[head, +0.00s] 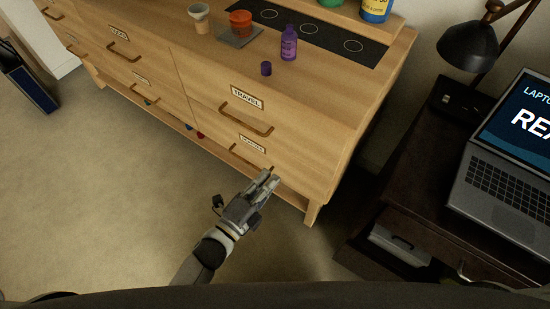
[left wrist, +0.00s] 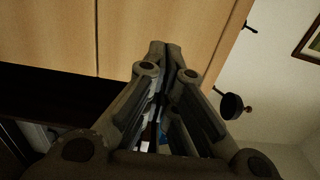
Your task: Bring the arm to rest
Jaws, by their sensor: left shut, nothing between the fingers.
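My left gripper (head: 266,182) is in front of the wooden drawer cabinet (head: 297,150), near the handle (head: 250,157) of its lower right drawer. The gripper is shut with nothing in it. In the left wrist view the closed fingers (left wrist: 171,48) point toward a plain wooden face; I cannot tell whether they touch it. My left forearm comes up from the bottom of the head view. My right gripper is in neither view.
The floor at left is largely clear.

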